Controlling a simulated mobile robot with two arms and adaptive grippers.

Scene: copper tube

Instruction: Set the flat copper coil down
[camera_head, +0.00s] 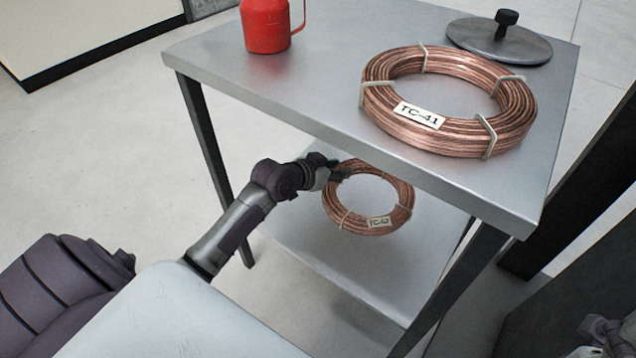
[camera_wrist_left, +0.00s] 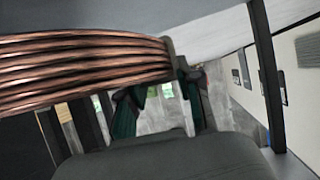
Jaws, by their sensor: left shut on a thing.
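The smaller flat copper coil (camera_head: 343,214) with a white tag and pale ties is under the tabletop, over the lower shelf (camera_head: 300,245). My left gripper (camera_head: 336,172) is shut on its upper left rim. I cannot tell whether the coil touches the shelf or hangs just above it. In the left wrist view the banded side of the coil (camera_wrist_left: 80,72) fills the upper left, and my left gripper's fingers (camera_wrist_left: 160,100) are at its right end. Part of my right arm, probably its gripper (camera_head: 606,332), shows in the bottom right corner, too cut off to judge.
A thicker copper coil tagged TC-41 (camera_head: 400,131) lies on the metal tabletop (camera_head: 300,90). A red jug (camera_head: 266,28) and a grey disc with a black knob (camera_head: 480,42) stand there too. The table edge and dark legs (camera_head: 206,140) surround the lower opening.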

